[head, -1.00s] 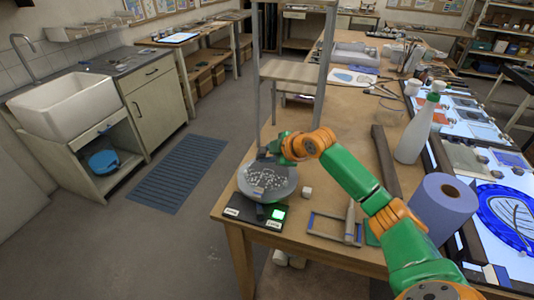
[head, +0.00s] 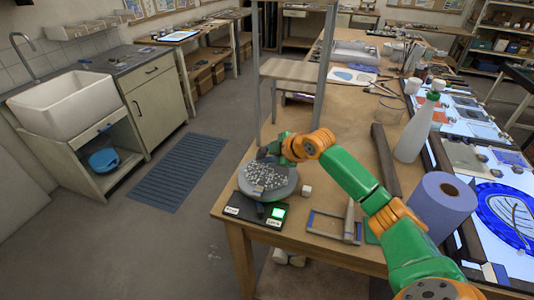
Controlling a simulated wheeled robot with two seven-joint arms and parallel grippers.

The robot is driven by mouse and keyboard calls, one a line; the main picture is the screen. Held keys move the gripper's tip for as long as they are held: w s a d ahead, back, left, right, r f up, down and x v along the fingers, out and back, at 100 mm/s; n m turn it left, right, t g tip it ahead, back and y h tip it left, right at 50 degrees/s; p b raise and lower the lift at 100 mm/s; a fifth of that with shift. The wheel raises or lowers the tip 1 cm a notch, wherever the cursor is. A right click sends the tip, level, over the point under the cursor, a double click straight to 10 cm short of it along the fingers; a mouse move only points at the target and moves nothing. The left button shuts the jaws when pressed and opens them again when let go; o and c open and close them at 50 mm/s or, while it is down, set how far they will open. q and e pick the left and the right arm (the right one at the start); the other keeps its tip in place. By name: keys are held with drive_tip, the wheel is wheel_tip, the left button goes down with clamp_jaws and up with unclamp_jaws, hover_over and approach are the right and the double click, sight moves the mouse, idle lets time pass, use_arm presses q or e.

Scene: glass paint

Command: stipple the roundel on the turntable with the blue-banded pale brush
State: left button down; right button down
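The roundel (head: 267,177) is a grey disc with white speckles on the turntable (head: 268,195), at the front left corner of the wooden table. My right arm comes in from the right, and its dark gripper (head: 268,153) is at the far edge of the roundel. The gripper is small and partly hidden by the orange wrist, so I cannot tell whether its fingers are open or shut. I cannot make out the blue-banded pale brush. My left gripper is not in view.
A control box with a lit green panel (head: 277,213) sits in front of the turntable. A shelf stand (head: 290,72) rises behind.

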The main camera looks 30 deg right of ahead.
idle(0.4)
wheel_tip(320, 180, up, 2)
drive_tip(key=shift+r, duration=0.1)
drive_tip(key=s+d, duration=0.4)
drive_tip(key=s, duration=0.1)
drive_tip(key=shift+s+d, duration=0.2)
drive_tip(key=shift+d, duration=0.1)
idle(0.3)
drive_tip(key=shift+f+b, duration=0.6)
drive_tip(key=shift+f, duration=0.25)
